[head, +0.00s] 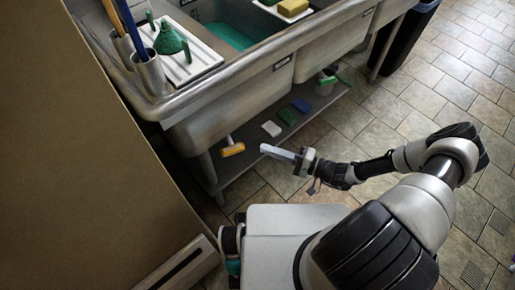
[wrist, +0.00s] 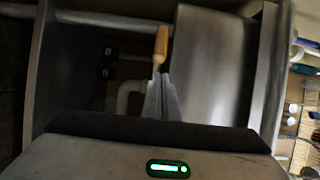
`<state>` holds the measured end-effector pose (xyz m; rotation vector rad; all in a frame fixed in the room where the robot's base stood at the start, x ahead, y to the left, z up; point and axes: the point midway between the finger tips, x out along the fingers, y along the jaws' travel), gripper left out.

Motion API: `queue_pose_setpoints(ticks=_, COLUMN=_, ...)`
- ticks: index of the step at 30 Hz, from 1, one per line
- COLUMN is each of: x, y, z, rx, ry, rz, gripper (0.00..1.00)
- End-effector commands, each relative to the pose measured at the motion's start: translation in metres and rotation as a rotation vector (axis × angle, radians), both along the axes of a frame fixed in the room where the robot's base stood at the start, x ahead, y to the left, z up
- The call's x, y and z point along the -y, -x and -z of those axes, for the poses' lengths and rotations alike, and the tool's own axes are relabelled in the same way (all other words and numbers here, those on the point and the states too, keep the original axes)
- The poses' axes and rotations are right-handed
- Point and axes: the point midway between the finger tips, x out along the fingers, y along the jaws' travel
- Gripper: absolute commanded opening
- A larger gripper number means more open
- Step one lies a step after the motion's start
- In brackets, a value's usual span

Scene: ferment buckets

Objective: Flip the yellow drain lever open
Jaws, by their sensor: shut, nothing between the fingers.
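The yellow drain lever (head: 233,150) sticks out under the left basin of the metal sink, above the lower shelf. In the wrist view the yellow lever (wrist: 161,44) shows just beyond my fingertips, in line with them. My gripper (head: 265,148) is shut and empty, to the right of the lever in the head view, with a gap between them there. In the wrist view the fingers of my gripper (wrist: 158,80) lie side by side. Whether the tips touch the lever in the wrist view I cannot tell. Pale pipework (wrist: 130,98) shows behind the lever.
The sink (head: 230,97) overhangs the shelf. A large brown panel (head: 80,150) stands at left. Tiled floor (head: 430,90) is open at right.

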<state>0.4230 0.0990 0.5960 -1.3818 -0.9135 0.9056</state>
Motion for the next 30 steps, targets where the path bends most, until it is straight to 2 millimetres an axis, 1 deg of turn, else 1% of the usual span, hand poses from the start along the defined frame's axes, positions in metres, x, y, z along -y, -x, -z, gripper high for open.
queue_pose_setpoints(ticks=1, x=0.009, y=0.009, z=-0.004, rx=0.001, ry=0.001, rz=0.004, gripper=0.00)
queue_pose_setpoints(ticks=6, x=0.029, y=0.035, z=-0.003, rx=0.002, ry=0.002, rz=0.006, gripper=0.00)
queue_pose_setpoints(ticks=9, x=0.036, y=0.045, z=-0.002, rx=0.002, ry=0.003, rz=0.005, gripper=0.00)
queue_pose_setpoints(ticks=12, x=0.041, y=0.051, z=-0.002, rx=0.003, ry=0.002, rz=0.005, gripper=0.00)
queue_pose_setpoints(ticks=17, x=0.043, y=0.054, z=-0.002, rx=0.003, ry=0.002, rz=0.005, gripper=0.00)
queue_pose_setpoints(ticks=30, x=0.043, y=0.053, z=-0.001, rx=0.004, ry=0.004, rz=0.005, gripper=0.00)
